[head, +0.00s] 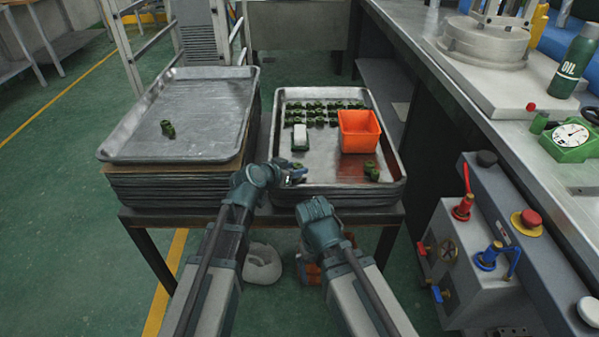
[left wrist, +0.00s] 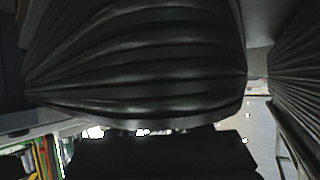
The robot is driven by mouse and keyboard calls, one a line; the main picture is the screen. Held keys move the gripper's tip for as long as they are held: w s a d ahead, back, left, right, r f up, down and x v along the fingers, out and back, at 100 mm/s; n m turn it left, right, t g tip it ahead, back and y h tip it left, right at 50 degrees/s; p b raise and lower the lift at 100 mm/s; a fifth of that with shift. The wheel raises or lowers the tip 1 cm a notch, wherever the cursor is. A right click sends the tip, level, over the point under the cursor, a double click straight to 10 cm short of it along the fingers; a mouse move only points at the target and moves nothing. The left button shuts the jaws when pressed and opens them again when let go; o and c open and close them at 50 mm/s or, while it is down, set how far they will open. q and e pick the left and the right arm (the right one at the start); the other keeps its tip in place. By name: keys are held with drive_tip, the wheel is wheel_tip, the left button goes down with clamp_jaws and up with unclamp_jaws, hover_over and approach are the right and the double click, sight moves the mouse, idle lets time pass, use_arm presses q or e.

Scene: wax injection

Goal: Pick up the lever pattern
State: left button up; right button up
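Small dark green wax patterns lie on two metal trays. One stands alone on the left tray (head: 215,88): this green pattern (head: 168,129) is near its middle. Another green pattern (head: 371,171) is at the front right of the right tray (head: 330,190). Several more green patterns (head: 320,113) are in rows at the back of that tray. I cannot tell which is the lever pattern. My left gripper (head: 295,176) is over the right tray's front left corner; its fingers are too small to read. My right arm ends before the tray front, its gripper hidden.
An orange bin (head: 359,131) and a white-topped block (head: 300,137) stand on the right tray. The wax machine (head: 470,250) with valves and knobs is at right. A green oil bottle (head: 575,60) and a gauge (head: 571,136) are on its bench.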

use_arm(q)
clamp_jaws()
wheel_tip(320, 180, up, 10)
drive_tip(key=p, duration=1)
